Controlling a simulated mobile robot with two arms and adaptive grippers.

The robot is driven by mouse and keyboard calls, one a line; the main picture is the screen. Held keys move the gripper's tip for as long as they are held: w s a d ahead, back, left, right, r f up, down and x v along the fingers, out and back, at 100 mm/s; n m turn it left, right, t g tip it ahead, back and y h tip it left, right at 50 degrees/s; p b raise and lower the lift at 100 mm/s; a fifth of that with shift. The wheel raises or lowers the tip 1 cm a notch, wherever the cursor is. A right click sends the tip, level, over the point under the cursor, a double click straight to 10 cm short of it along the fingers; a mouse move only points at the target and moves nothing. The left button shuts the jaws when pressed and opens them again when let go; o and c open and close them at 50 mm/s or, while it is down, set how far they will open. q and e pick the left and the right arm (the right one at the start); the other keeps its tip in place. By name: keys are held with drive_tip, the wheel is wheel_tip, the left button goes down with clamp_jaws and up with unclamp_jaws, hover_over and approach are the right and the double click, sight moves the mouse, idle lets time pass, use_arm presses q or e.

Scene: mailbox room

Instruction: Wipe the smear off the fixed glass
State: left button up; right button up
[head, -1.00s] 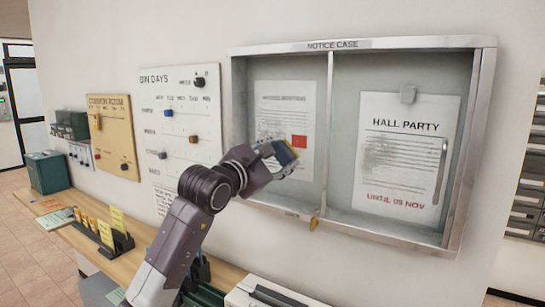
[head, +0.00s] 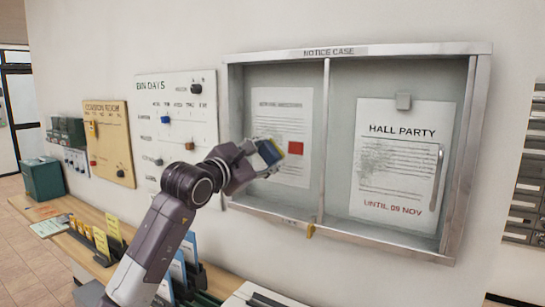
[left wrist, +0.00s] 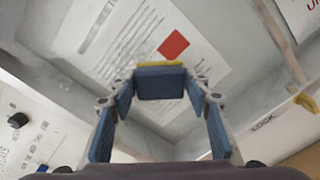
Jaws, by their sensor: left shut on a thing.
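The notice case (head: 358,50) hangs on the wall with two panes. The left pane (head: 238,110) covers a notice (head: 285,110) with a red square (head: 296,148); the right pane has a vertical handle (head: 437,178). My left gripper (head: 262,155) is shut on a blue and yellow block (head: 271,151) in front of the left notice's lower part. The block also shows between the fingertips in the left wrist view (left wrist: 160,82). I cannot tell whether it touches the glass. No clear smear shows on the left pane; the block hides part of it. My right gripper is not in view.
A grey speckled smear (head: 375,160) shows over the HALL PARTY notice (head: 402,118). A brass lock (head: 310,230) sits on the lower frame. The Bin Days board (head: 178,120) is close left of my gripper. A counter (head: 85,240) with card holders runs below.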

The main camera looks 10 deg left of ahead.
use_arm(q)
drive_tip(key=shift+w+a+r, duration=0.1)
drive_tip(key=shift+w+a, duration=0.2)
drive_tip(key=shift+a, duration=0.5)
drive_tip(key=shift+w+a, duration=0.9)
drive_tip(key=shift+a, duration=1.6)
drive_tip(key=shift+s+d+r, duration=0.2)
drive_tip(key=shift+d+r, duration=0.05)
drive_tip(key=shift+d, duration=0.35)
drive_tip(key=shift+s+d+r, duration=0.25)
drive_tip(key=shift+d, duration=0.35)
drive_tip(key=shift+s+d+r, duration=0.2)
drive_tip(key=shift+d+r, duration=0.05)
drive_tip(key=shift+d, duration=0.35)
drive_tip(key=shift+s+d+f+b, duration=0.1)
drive_tip(key=shift+s+d+b, duration=0.2)
drive_tip(key=shift+d+b, duration=0.5)
drive_tip(key=shift+s+d, duration=0.3)
drive_tip(key=shift+d, duration=0.55)
drive_tip(key=shift+d, duration=0.1)
